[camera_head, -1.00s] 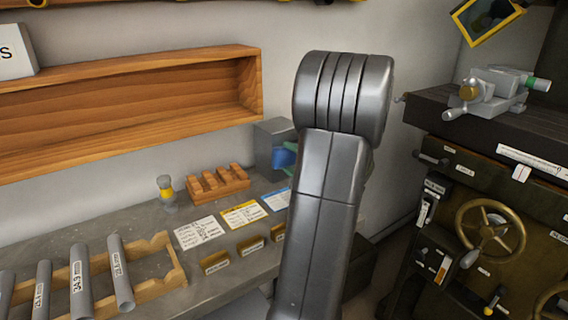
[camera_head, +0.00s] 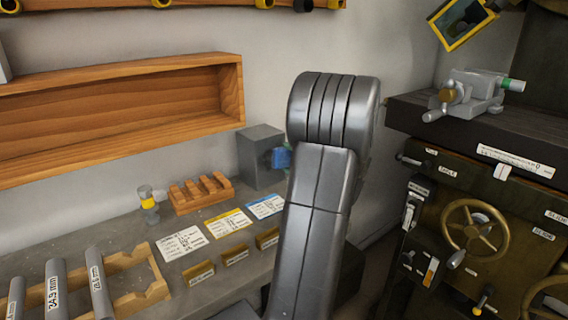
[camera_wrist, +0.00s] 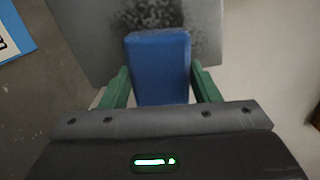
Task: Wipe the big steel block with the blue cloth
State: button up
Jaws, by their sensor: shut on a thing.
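The big steel block (camera_head: 257,158) stands on the bench against the wall, left of my arm in the head view. My gripper (camera_wrist: 162,88) has green fingers and is shut on the blue cloth (camera_wrist: 160,60), a folded pad. The cloth also shows in the head view (camera_head: 282,157), at the block's right side, partly hidden by my arm. Whether it touches the block I cannot tell.
A wooden block with slots (camera_head: 202,194), a small yellow-banded bottle (camera_head: 149,204) and label cards (camera_head: 228,223) lie on the bench near the block. A rack of labelled steel bars (camera_head: 58,290) is at front left. A machine with a handwheel (camera_head: 475,228) stands right.

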aim_at(265, 154)
jog(key=shift+w+d, duration=0.3)
jog(key=shift+d, duration=0.15)
jog(key=shift+w+f+b, duration=0.1)
jog(key=shift+b, duration=0.4)
jog(key=shift+s+a+b, duration=1.05)
jog(key=shift+a, duration=0.35)
jog(key=shift+s+a+b, duration=1)
jog(key=shift+a+b, duration=0.1)
jog(key=shift+a, duration=0.3)
jog(key=shift+s+a+b, duration=1.05)
jog(key=shift+a, duration=0.35)
jog(key=shift+s+a, duration=0.1)
jog(key=shift+a, duration=0.05)
jog(key=shift+r+p, duration=0.65)
jog(key=shift+r, duration=0.7)
jog(key=shift+w+d+f+b, duration=0.1)
jog(key=shift+w+d+b, duration=0.1)
jog(key=shift+w+d, duration=0.35)
jog(key=shift+w+d+f+b, duration=0.15)
jog(key=shift+w+d, duration=0.15)
jog(key=shift+d, duration=0.45)
jog(key=w+d+b, duration=0.1)
jog(key=w+d, duration=0.3)
jog(key=d, duration=0.2)
jog(key=shift+w, duration=0.35)
